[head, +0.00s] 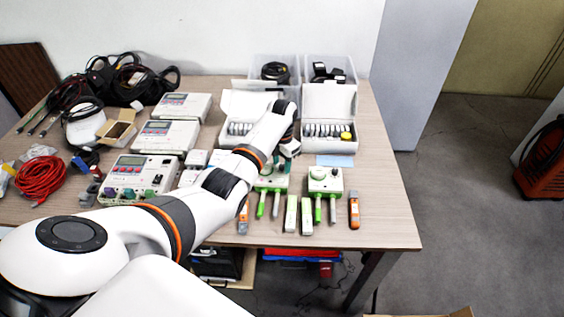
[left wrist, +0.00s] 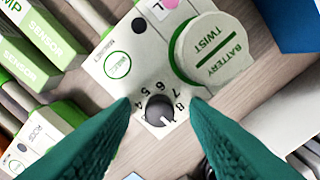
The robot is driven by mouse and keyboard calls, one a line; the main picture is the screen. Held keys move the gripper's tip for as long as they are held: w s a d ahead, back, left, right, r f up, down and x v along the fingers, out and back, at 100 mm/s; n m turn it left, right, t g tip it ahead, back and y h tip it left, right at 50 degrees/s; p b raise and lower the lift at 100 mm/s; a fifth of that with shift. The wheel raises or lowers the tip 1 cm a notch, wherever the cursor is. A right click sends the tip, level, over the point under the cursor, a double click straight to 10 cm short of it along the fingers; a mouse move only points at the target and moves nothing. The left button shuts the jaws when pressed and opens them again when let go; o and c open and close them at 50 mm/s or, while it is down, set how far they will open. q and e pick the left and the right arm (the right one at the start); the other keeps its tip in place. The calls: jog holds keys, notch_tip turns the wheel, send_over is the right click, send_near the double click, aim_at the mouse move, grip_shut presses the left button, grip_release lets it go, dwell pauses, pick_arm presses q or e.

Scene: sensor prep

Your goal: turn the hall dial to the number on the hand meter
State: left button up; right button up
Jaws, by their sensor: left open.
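A white box with green trim fills the upper middle of the left wrist view. It carries a small dark dial (left wrist: 159,110) ringed by printed numbers, with a white pointer mark toward the lower right. My left gripper (left wrist: 160,98) is open, its two green fingers on either side of the dial; I cannot tell whether they touch it. In the head view my left gripper (head: 289,152) is over the left of two green-and-white boxes (head: 272,181), partly covering it. Which thing is the hand meter, and its number, I cannot tell. My right gripper is not in view.
A round battery cap (left wrist: 214,48) stands beside the dial. Another green-and-white box (head: 325,181) and an orange-grey handheld item (head: 354,210) are to the right. Open cases (head: 328,102) stand behind, white instruments (head: 165,136) to the left. The table's front right corner is bare.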

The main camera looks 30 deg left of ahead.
pick_arm(q)
grip_shut()
dwell(0.3)
